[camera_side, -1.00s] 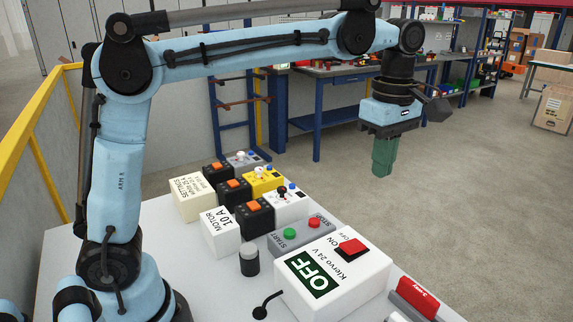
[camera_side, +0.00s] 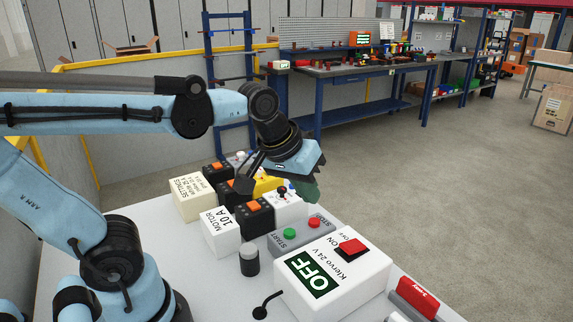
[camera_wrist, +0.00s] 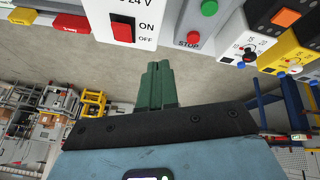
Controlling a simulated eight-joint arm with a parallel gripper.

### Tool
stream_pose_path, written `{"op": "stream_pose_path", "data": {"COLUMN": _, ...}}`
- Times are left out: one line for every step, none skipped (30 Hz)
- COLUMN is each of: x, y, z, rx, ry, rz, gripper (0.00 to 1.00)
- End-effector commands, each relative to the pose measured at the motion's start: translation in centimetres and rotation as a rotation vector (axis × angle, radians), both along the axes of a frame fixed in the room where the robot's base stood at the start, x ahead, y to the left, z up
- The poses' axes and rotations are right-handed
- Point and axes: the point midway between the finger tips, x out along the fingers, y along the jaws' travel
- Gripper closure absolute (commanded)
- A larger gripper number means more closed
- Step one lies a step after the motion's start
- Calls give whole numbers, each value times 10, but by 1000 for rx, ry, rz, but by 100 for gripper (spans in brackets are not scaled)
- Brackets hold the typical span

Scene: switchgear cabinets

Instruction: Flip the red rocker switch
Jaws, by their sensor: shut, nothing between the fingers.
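The red rocker switch (camera_side: 351,249) sits on the top of a white box (camera_side: 362,279) marked "Klervo 24 V", with "ON" and "OFF" beside it and a green "OFF" display. The switch also shows at the top of the wrist view (camera_wrist: 122,31). My gripper (camera_side: 312,196) has green fingers, shut and empty. In the side view it is above and behind the white box, near the small control boxes, and apart from the switch. In the wrist view the fingertips (camera_wrist: 159,66) point toward the boxes, below and right of the switch.
A grey START/STOP box (camera_side: 303,234) with green and red buttons stands behind the white box. Several smaller boxes with orange switches and knobs stand farther back, including a yellow one (camera_side: 265,186). A black knob (camera_side: 260,312) and a red-handled item (camera_side: 418,296) are near the front edge.

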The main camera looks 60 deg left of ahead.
Motion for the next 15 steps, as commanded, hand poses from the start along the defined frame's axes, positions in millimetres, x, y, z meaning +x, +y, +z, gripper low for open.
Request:
{"op": "stream_pose_path", "data": {"x": -9, "y": 4, "z": -10, "rx": 40, "ry": -33, "rz": -64, "gripper": 100}}
{"op": "stream_pose_path", "data": {"x": -13, "y": 6, "z": -14, "rx": 64, "ry": -52, "rz": -103, "gripper": 100}}
{"op": "stream_pose_path", "data": {"x": -17, "y": 9, "z": -20, "rx": 96, "ry": -74, "rz": -148, "gripper": 100}}
{"op": "stream_pose_path", "data": {"x": -20, "y": 10, "z": -24, "rx": 117, "ry": -87, "rz": -178, "gripper": 100}}
{"op": "stream_pose_path", "data": {"x": -22, "y": 12, "z": -27, "rx": 137, "ry": -101, "rz": -205, "gripper": 100}}
{"op": "stream_pose_path", "data": {"x": -25, "y": 13, "z": -31, "rx": 160, "ry": -115, "rz": -237, "gripper": 100}}
{"op": "stream_pose_path", "data": {"x": -27, "y": 14, "z": -34, "rx": 174, "ry": -125, "rz": -257, "gripper": 100}}
{"op": "stream_pose_path", "data": {"x": -28, "y": 14, "z": -36, "rx": 187, "ry": -132, "rz": -273, "gripper": 100}}
{"op": "stream_pose_path", "data": {"x": -29, "y": 15, "z": -38, "rx": 200, "ry": -139, "rz": -290, "gripper": 94}}
{"op": "stream_pose_path", "data": {"x": -30, "y": 15, "z": -39, "rx": 207, "ry": -141, "rz": -299, "gripper": 89}}
{"op": "stream_pose_path", "data": {"x": -30, "y": 15, "z": -39, "rx": 211, "ry": -142, "rz": -306, "gripper": 85}}
{"op": "stream_pose_path", "data": {"x": -28, "y": 14, "z": -37, "rx": 212, "ry": -137, "rz": -313, "gripper": 79}}
{"op": "stream_pose_path", "data": {"x": -27, "y": 14, "z": -35, "rx": 211, "ry": -131, "rz": -317, "gripper": 74}}
{"op": "stream_pose_path", "data": {"x": -25, "y": 12, "z": -33, "rx": 208, "ry": -120, "rz": -320, "gripper": 69}}
{"op": "stream_pose_path", "data": {"x": -21, "y": 10, "z": -28, "rx": 202, "ry": -101, "rz": -322, "gripper": 63}}
